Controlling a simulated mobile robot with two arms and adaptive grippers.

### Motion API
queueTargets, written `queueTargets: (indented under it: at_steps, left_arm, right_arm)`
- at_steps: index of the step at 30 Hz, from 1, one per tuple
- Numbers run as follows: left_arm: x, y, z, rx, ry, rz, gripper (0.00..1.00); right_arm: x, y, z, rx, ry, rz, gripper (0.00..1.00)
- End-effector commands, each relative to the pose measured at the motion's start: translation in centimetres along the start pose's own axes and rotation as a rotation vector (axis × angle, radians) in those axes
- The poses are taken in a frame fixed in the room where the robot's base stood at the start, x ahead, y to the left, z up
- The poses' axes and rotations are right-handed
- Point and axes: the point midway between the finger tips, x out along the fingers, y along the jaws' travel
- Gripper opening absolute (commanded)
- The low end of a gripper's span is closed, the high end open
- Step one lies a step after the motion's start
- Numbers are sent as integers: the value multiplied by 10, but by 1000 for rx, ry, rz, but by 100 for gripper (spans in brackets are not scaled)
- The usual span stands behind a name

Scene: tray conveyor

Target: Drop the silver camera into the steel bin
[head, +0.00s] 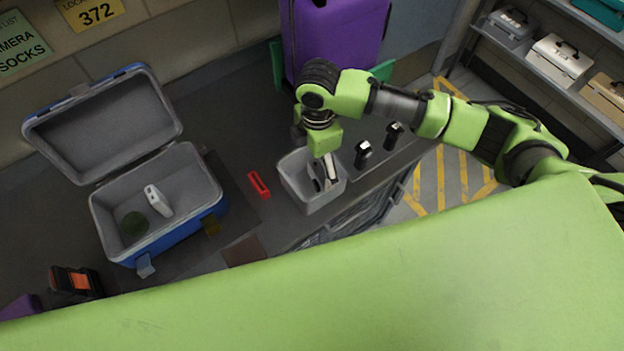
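A light grey open bin (322,203), which looks like the steel bin, stands near the front edge of the dark counter. My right gripper (324,180) points down into its mouth, with the fingers below the rim. A pale silvery piece (331,168) shows by the fingers; I cannot tell whether it is the silver camera or whether it is held. A small white-silver object (158,200) lies in the open blue case at the left; I cannot tell whether it is a camera. My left gripper is not in view.
The open blue case (180,235) also holds a dark green round thing (134,224). A red object (258,184) lies left of the bin. Two black objects with pale tops (363,152) stand to its right. A purple suitcase (330,40) stands behind.

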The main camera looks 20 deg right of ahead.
Motion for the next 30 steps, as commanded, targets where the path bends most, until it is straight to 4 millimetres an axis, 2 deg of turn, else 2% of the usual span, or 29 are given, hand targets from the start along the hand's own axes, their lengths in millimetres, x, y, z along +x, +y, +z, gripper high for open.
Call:
queueTargets:
  at_steps: [8, 11, 14, 24, 30]
  left_arm:
    - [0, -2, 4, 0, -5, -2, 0]
    - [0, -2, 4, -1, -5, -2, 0]
    - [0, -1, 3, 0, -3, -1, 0]
    - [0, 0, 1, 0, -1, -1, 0]
    - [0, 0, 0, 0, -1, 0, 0]
  right_arm:
    - [0, 0, 0, 0, 0, -1, 86]
    - [-7, 1, 0, 0, 0, 2, 86]
    - [-22, 1, 0, 0, 1, 3, 86]
    - [-92, 1, 0, -1, 0, 4, 86]
    - [-115, 1, 0, -1, 0, 1, 86]
